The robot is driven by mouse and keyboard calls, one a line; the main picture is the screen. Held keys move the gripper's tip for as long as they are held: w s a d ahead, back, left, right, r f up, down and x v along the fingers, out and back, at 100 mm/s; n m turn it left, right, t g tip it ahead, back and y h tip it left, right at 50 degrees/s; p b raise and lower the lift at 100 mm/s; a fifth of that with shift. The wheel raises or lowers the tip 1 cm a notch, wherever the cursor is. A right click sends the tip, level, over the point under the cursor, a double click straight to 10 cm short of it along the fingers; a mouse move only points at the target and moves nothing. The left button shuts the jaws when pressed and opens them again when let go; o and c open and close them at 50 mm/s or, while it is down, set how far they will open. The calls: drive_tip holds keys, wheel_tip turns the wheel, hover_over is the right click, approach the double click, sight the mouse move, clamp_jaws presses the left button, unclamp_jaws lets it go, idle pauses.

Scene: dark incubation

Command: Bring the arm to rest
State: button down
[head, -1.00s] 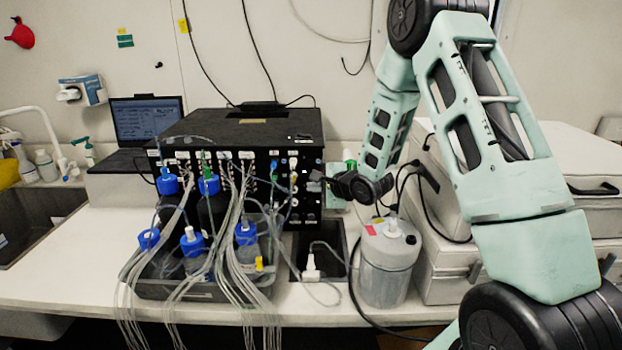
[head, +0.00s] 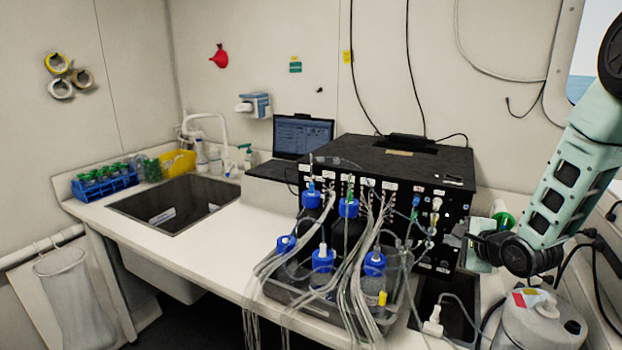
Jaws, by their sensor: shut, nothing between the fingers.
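My arm comes in at the right edge of the head view, pale green with black joints. Its wrist is bent toward the left. My gripper (head: 474,248) is at the end of the wrist, in front of the right side of a black instrument box (head: 400,160). It is shut and holds nothing. The fingertips are small and dark against the box, so I cannot tell whether they touch it.
Blue-capped bottles stand in a grey tray (head: 402,290) with many tubes. A white jug (head: 545,325) stands below my wrist. A sink (head: 175,205), blue tube rack (head: 105,185) and laptop (head: 303,137) are left. The counter (head: 200,255) before the sink is clear.

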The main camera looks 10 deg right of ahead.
drive_tip(key=s+a+n+g+y+b, duration=0.1)
drive_tip(key=s+a+n+g, duration=0.2)
drive_tip(key=s+a+n, duration=0.55)
drive_tip(key=s+a+n+g+b, duration=0.1)
drive_tip(key=s+a+n+g, duration=0.4)
drive_tip(key=a, duration=0.7)
drive_tip(key=s+a+r+n+g+h+b, duration=0.1)
drive_tip(key=s+a+n+g, duration=0.1)
drive_tip(key=s+n, duration=0.5)
drive_tip(key=s+a+r+n+g+b, duration=0.1)
drive_tip(key=s+a+n, duration=0.3)
drive_tip(key=s, duration=1.1)
drive_tip(key=n+g, duration=0.1)
drive_tip(key=n, duration=0.2)
drive_tip(key=shift+s+a+r+g+h, duration=0.2)
drive_tip(key=shift+s+g+h, duration=0.1)
drive_tip(key=shift+s+h, duration=0.1)
